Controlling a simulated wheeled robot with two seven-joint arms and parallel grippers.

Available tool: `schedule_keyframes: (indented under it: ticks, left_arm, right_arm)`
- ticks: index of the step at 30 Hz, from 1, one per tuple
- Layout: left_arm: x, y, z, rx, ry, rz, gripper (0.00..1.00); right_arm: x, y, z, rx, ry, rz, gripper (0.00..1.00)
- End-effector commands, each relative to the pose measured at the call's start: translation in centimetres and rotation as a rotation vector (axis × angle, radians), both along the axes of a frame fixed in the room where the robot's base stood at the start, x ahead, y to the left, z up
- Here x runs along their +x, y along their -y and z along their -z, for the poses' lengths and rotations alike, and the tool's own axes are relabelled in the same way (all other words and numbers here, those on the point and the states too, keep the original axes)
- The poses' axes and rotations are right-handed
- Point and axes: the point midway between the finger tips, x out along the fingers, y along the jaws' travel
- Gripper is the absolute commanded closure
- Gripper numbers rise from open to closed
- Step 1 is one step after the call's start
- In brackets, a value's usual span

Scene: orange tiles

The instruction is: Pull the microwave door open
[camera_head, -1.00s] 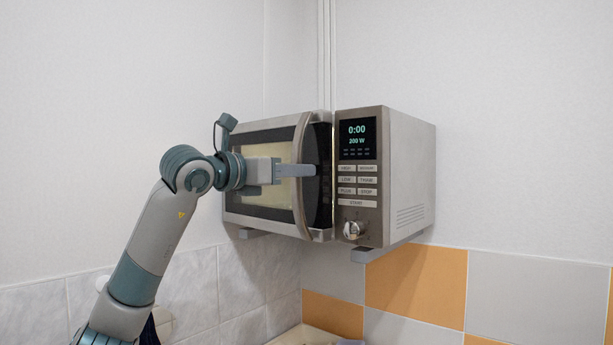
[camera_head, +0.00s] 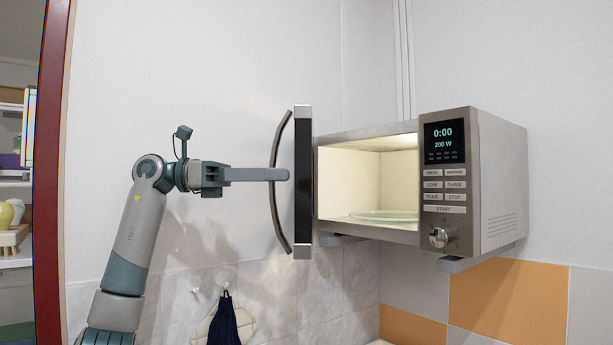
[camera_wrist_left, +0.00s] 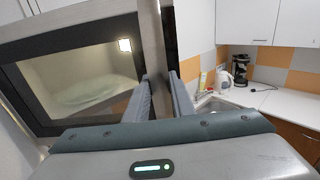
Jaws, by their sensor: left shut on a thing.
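The microwave (camera_head: 500,180) is mounted on the wall at the right of the head view, with a lit display reading 0:00. Its door (camera_head: 303,182) stands wide open, seen edge-on, swung out at the left side. The lit cavity shows a glass plate (camera_head: 385,216) inside. The curved door handle (camera_head: 276,190) bows out to the left of the door. My left gripper (camera_head: 282,174) is shut on the handle near its middle. In the left wrist view, the fingers (camera_wrist_left: 161,95) reach up to the handle beside the door window (camera_wrist_left: 85,80). My right gripper is not in view.
A dark red upright edge (camera_head: 53,170) and shelves (camera_head: 14,190) are at the far left. A dark cloth (camera_head: 225,322) hangs on the wall below. The wrist view shows a counter (camera_wrist_left: 265,104) with a coffee maker (camera_wrist_left: 240,70) and kettle (camera_wrist_left: 223,79).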

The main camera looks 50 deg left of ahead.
Motion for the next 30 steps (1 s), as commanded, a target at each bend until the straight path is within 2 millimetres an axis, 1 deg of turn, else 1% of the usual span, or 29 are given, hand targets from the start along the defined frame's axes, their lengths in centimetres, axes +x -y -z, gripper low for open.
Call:
schedule_keyframes:
  ticks: [1, 6, 12, 18, 28, 29, 30]
  left_arm:
    - [-0.7, -1.2, -0.1, 0.001, -0.004, -0.011, 1.00]
    - [-2.6, -4.0, -0.1, 0.000, -0.003, -0.012, 1.00]
    - [-3.9, -6.4, -0.1, 0.000, 0.000, -0.012, 1.00]
    - [-4.4, -7.4, -0.1, 0.002, 0.001, -0.010, 1.00]
    - [-4.4, -7.5, 0.0, 0.002, 0.001, -0.011, 1.00]
    - [-4.4, -7.4, -0.1, 0.001, 0.001, -0.011, 0.75]
    - [-4.4, -7.4, 0.0, 0.002, 0.001, -0.011, 0.65]
  right_arm:
    - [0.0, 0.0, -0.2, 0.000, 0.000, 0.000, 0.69]
    - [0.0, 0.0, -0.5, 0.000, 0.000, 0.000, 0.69]
    - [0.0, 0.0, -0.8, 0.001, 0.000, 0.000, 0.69]
    - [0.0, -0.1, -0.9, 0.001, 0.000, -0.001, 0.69]
    - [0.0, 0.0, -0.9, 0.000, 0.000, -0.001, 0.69]
    - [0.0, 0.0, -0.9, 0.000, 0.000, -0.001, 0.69]
    - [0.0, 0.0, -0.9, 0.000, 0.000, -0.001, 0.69]
